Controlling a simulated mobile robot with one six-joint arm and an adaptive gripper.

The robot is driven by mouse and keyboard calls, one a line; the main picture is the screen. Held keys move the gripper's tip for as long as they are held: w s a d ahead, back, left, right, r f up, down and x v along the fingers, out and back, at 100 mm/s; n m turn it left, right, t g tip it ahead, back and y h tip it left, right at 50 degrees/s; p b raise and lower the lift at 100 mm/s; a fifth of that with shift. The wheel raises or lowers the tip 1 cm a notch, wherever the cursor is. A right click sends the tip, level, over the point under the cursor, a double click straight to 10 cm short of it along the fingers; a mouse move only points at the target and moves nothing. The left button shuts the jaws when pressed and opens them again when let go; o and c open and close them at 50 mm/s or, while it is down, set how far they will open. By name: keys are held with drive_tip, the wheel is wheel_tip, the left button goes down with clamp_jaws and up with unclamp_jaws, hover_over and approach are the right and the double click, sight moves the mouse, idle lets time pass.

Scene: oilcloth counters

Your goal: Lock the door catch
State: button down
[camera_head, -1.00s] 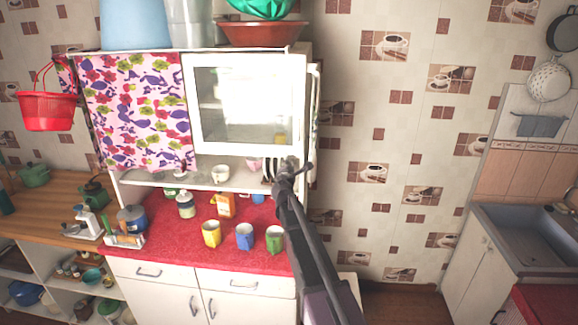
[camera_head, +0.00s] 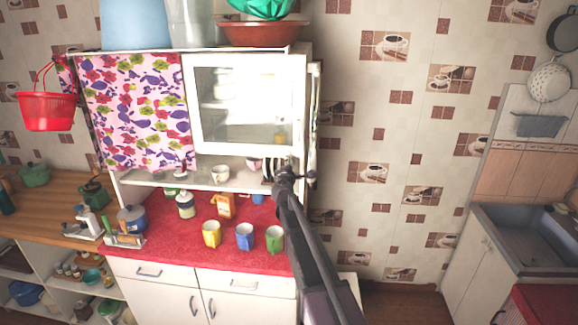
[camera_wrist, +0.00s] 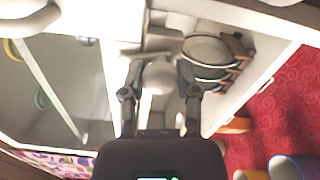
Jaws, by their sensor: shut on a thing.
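The glass door (camera_head: 198,146) of the upper cabinet has a white frame and sits above the open shelf. My gripper (camera_head: 284,168) is at the door's lower right corner in the head view. In the wrist view my gripper (camera_wrist: 159,72) has its two fingers on either side of a pale rounded knob, which appears to be the door catch (camera_wrist: 159,79). The fingers are shut on it. In the head view my gripper hides the catch. Whether the catch is turned to its locked position I cannot tell.
Plates (camera_wrist: 208,50) stand in a rack close beside my gripper. White cups (camera_head: 220,173) are on the open shelf. Yellow (camera_head: 211,236), blue (camera_head: 244,238) and green (camera_head: 274,240) mugs stand on the red counter (camera_head: 180,245) below. The tiled wall to the right is clear.

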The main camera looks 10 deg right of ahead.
drive_tip(key=shift+m, duration=1.2)
drive_tip(key=shift+w, duration=0.1)
drive_tip(key=shift+c, duration=1.7)
unclamp_jaws()
drive_tip(key=shift+s, duration=0.2)
drive_tip(key=v, duration=1.1)
drive_tip(key=shift+s+a, duration=0.2)
drive_tip(key=shift+s, duration=0.15)
